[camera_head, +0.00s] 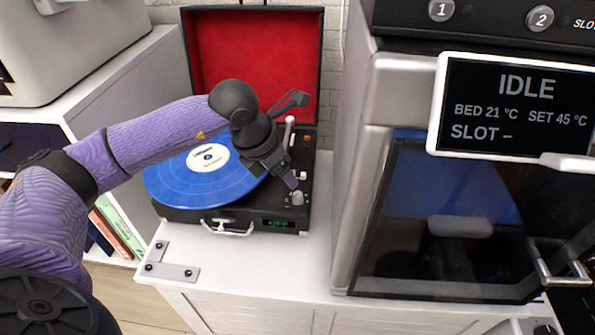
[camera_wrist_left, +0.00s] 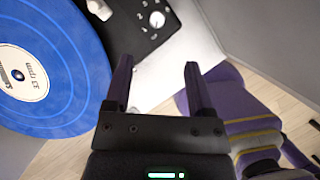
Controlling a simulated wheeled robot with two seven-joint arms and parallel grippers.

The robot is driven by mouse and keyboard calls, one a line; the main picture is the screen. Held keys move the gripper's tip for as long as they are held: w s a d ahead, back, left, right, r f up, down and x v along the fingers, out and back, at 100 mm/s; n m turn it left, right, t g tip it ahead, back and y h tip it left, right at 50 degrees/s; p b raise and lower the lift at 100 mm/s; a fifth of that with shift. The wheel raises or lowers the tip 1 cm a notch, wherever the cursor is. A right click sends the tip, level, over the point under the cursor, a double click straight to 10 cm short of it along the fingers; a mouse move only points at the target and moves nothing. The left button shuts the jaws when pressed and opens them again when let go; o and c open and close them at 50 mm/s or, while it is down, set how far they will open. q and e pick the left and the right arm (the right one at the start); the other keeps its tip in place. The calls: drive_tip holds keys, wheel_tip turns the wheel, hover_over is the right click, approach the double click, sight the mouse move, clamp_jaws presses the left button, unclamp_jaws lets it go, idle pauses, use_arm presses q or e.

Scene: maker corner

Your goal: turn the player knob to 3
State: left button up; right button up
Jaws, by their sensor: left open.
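The record player (camera_head: 180,214) is an open black case with a red-lined lid, and a blue record (camera_head: 203,180) lies on it. The silver player knob (camera_head: 298,197) is at the right of its top panel, near the front corner. The left wrist view shows the knob (camera_wrist_left: 157,19) as a pale round cap with small marks around it. My left gripper (camera_head: 288,180) is above the panel just behind the knob, partly covering the deck. Its fingers (camera_wrist_left: 158,66) are apart and empty, with the knob beyond the tips. The knob's setting is unreadable. My right gripper is not seen.
A pale tonearm (camera_head: 289,130) stands beside the record. A small green display (camera_head: 278,223) is on the player's front, too small to read. A large dark-doored machine (camera_head: 450,230) stands close on the right. The white cabinet top (camera_head: 255,260) is clear in front.

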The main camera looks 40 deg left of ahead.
sight(297, 194)
use_arm(q)
drive_tip(key=b+x, duration=0.2)
drive_tip(key=x, duration=0.1)
drive_tip(key=b+x, duration=0.2)
drive_tip(key=x, duration=0.1)
drive_tip(key=b+x, duration=0.2)
drive_tip(key=shift+w+a+f, duration=0.2)
drive_tip(key=shift+f, duration=0.2)
drive_tip(key=shift+w+d+f+b, duration=0.1)
drive_tip(key=shift+w+f+b, duration=0.2)
drive_tip(key=shift+w+f, duration=0.1)
drive_tip(key=shift+s, duration=0.1)
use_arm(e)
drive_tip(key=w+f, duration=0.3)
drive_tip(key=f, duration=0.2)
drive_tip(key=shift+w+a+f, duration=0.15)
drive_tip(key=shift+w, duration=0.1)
use_arm(q)
clamp_jaws()
